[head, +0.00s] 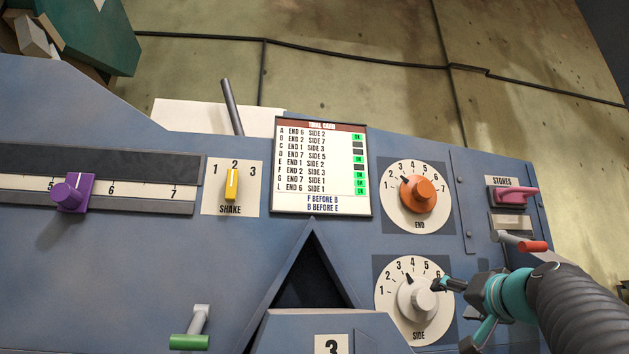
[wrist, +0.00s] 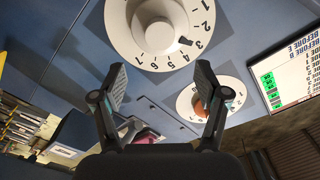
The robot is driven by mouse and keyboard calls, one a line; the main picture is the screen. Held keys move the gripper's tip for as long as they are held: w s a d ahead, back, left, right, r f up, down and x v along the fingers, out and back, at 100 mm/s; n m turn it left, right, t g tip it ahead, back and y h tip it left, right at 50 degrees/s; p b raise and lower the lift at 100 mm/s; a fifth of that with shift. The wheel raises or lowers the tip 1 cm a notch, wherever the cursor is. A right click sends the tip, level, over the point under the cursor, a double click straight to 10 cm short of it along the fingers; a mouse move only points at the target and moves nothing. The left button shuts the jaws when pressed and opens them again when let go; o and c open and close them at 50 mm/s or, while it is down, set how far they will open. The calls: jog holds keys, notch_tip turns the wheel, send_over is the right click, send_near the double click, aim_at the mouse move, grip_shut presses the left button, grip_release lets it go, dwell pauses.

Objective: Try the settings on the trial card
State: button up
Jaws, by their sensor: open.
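The trial card (head: 320,165) lists END and SIDE settings. Green OK marks stand beside A, D, F, G and the last row; B, C and E are dark. Below it reads "F before B, B before E". The orange END dial (head: 419,195) points around 2 to 3, exact mark unclear. The white SIDE dial (head: 417,297) points at about 3; it also shows in the wrist view (wrist: 158,32). My gripper (head: 440,285) is open and empty at the SIDE knob's right. In the wrist view its fingers (wrist: 162,82) are apart, with the knob beyond them.
A yellow SHAKE selector (head: 232,185) stands at 2. A purple slider (head: 72,193) sits just past 5. The pink STONES switch (head: 515,196) and a red-tipped lever (head: 530,246) are at the right, close to my arm. A green-handled lever (head: 190,340) is lower left.

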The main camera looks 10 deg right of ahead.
aim_at(427, 299)
jog(key=w+n, duration=0.1)
jog(key=w, duration=0.2)
jog(key=w+n+b, duration=0.1)
jog(key=w+n, duration=0.1)
jog(key=w, duration=0.2)
jog(key=w+n, duration=0.2)
jog(key=w, duration=0.2)
jog(key=shift+w+a+b, duration=0.15)
jog(key=shift+w+b, duration=0.05)
jog(key=shift+b, duration=0.2)
dwell(0.3)
jog(key=c, duration=1.2)
jog(key=shift+o, duration=0.2)
